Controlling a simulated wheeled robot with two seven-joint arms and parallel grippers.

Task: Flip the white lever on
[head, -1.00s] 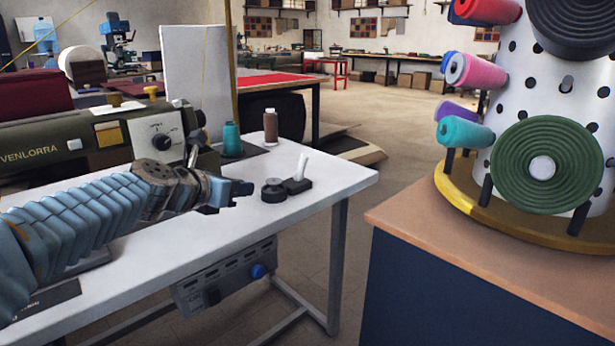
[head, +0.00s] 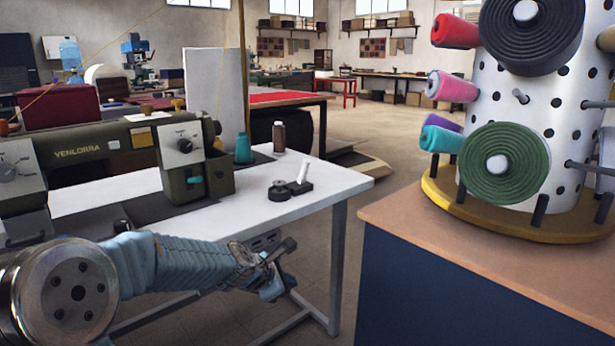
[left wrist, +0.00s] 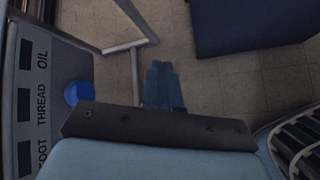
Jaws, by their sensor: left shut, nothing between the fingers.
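The white lever (head: 302,172) stands up from a small black base (head: 300,188) on the white table, leaning slightly right at the top. A black round knob (head: 279,191) sits directly left of the base. My left gripper (head: 284,274) is shut and empty, low in front of the table's edge, below and well apart from the lever. In the left wrist view its closed blue fingers (left wrist: 163,86) point over the floor, and the lever does not show. My right gripper is not in view.
A grey control box under the table shows in the left wrist view, with a blue knob (left wrist: 78,93) and printed labels. A green sewing machine (head: 110,150) and thread spools (head: 243,148) stand on the table. A wooden-topped cabinet (head: 470,245) with a spool stand is right.

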